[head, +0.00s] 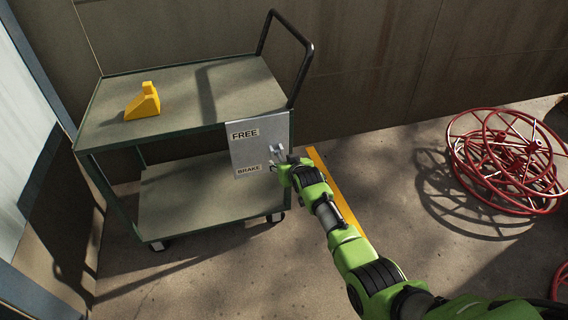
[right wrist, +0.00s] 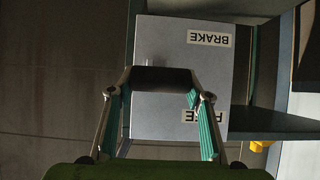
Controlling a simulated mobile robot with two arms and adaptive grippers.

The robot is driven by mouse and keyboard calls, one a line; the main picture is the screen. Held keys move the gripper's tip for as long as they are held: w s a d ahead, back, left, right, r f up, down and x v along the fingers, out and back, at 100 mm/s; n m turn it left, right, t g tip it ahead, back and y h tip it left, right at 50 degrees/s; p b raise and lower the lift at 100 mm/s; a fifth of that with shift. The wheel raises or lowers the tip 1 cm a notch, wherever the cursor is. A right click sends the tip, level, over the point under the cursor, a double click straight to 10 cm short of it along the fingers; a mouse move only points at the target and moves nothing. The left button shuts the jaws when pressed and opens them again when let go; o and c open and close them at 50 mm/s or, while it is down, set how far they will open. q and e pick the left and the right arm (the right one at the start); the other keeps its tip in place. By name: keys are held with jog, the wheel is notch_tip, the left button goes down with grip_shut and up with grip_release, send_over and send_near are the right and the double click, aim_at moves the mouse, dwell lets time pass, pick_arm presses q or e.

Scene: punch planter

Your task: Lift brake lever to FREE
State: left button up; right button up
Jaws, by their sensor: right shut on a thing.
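A grey metal panel (head: 252,146) hangs on the right end of a green cart. It carries a FREE label (head: 245,134) above and a BRAKE label (head: 249,170) below. My right gripper (head: 279,164) is at the panel's right side, at a height between the labels, and hides much of the lever. In the right wrist view the panel (right wrist: 170,113) appears upside down, and a dark bar (right wrist: 160,79), seemingly the brake lever's grip, sits between my right gripper's fingertips. The gripper is shut on it. My left gripper is not in view.
The two-shelf cart (head: 175,85) has a yellow wheel chock (head: 143,104) on top and a black push handle (head: 304,67). A yellow strip (head: 331,187) lies on the floor. Red wire reels (head: 505,160) stand at the right. The floor in front is clear.

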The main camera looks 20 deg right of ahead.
jog(key=shift+w+r+t, duration=0.15)
jog(key=shift+w+r, duration=0.1)
jog(key=shift+r, duration=0.2)
jog(key=shift+w+r+t, duration=0.15)
jog(key=shift+w+r, duration=0.05)
jog(key=shift+r, duration=0.25)
jog(key=o, duration=1.6)
jog(key=shift+a, duration=0.1)
jog(key=shift+o, duration=0.2)
jog(key=shift+s+f, duration=0.1)
jog(key=shift+f, duration=0.25)
jog(key=shift+s+r, duration=0.2)
jog(key=shift+s, duration=0.35)
jog(key=v, duration=1.1)
jog(key=shift+w+r, duration=0.15)
jog(key=shift+r, duration=0.05)
